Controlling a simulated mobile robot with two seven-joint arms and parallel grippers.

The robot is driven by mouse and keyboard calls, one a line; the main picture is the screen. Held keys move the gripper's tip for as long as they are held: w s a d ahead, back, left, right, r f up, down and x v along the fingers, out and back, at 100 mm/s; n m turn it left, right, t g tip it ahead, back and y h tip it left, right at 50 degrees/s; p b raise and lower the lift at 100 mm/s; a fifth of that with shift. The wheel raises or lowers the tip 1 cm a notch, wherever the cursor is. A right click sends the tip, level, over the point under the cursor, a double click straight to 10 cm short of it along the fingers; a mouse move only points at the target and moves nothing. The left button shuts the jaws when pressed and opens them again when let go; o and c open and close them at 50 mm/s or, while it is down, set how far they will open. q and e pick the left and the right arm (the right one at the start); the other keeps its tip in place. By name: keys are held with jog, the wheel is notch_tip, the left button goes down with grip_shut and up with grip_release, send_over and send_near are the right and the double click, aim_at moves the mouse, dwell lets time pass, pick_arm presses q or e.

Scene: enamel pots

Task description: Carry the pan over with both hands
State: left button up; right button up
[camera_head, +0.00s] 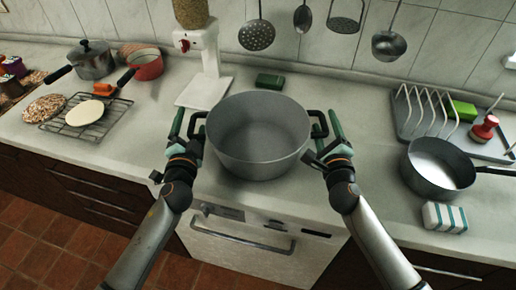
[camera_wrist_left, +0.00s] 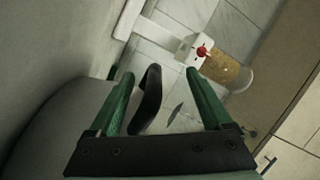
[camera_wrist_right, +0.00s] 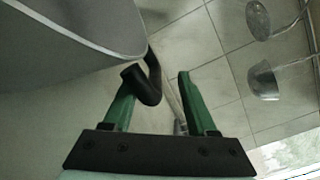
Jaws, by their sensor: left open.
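The pan (camera_head: 262,150) is a deep grey pot with two black side handles. It stands upright on the counter near the front edge, in the middle of the head view, and looks empty. My left gripper (camera_head: 186,124) is at its left handle; in the left wrist view the left handle (camera_wrist_left: 148,100) lies between the spread green fingers (camera_wrist_left: 158,85). My right gripper (camera_head: 328,135) is at the right side; in the right wrist view the right handle (camera_wrist_right: 146,84) lies between the spread fingers, close against or over the left one. The pan's base is partly hidden.
A white dispenser (camera_head: 207,62) stands behind left, and a dark green block (camera_head: 270,80) lies behind the pan. A wire rack (camera_head: 75,120) and pots sit left. Ladles hang above.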

pick_arm(q)
jog(key=s, duration=1.1)
jog(key=shift+s+d, duration=0.3)
jog(key=shift+s, duration=0.1)
pick_arm(e)
jog(key=shift+o, duration=0.3)
jog(key=o, duration=0.4)
jog(key=shift+c, duration=0.2)
jog(key=shift+s, duration=0.1)
jog(key=s, duration=1.1)
jog(key=shift+s+d, duration=0.3)
jog(key=shift+s, duration=0.1)
pick_arm(q)
jog(key=shift+s, duration=0.1)
pick_arm(e)
jog(key=shift+s, duration=0.1)
